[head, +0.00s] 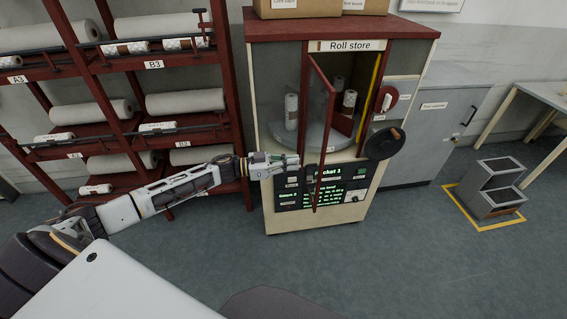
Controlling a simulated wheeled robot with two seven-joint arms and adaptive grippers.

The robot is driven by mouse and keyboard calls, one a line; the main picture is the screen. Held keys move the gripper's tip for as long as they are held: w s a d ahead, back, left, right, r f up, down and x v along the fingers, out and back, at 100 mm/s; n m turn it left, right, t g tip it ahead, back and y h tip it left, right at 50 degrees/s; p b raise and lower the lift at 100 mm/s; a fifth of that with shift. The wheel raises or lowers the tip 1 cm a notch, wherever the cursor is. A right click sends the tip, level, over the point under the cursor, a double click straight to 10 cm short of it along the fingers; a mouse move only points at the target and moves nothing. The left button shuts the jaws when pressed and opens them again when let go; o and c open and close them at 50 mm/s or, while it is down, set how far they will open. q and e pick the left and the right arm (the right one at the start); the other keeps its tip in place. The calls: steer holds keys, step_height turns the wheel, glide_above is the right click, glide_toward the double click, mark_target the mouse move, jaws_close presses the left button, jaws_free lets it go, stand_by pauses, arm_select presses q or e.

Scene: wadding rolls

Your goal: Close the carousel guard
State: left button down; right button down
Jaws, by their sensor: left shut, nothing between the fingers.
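The roll store cabinet (400,56) stands ahead with a carousel (289,138) inside that carries white rolls. The carousel guard (328,125) is a narrow door with a dark red frame. It is swung open and stands out toward me, seen nearly edge-on. Rolls show in the opening (349,100) to its right. My left gripper (297,164) is shut and empty, in front of the cabinet just left of the guard's lower part. I cannot tell whether it touches the guard or the panel. My right gripper is not in view.
A control panel (347,187) with a lit screen sits below the opening. A round black disc (381,144) is at the cabinet's right. A red rack (120,100) of rolls stands left. A grey bin (490,188) stands on the right floor; the floor between is clear.

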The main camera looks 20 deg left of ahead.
mark_target(321, 160)
arm_select(q)
steer(key=x, duration=0.4)
steer(key=shift+w+d+r+p, duration=0.1)
steer(key=shift+d+p, duration=0.05)
steer(key=shift+p, duration=0.25)
steer(key=shift+p+x, duration=0.3)
steer(key=shift+x, duration=1.05)
steer(key=shift+w+d, duration=0.15)
steer(key=shift+d, duration=0.05)
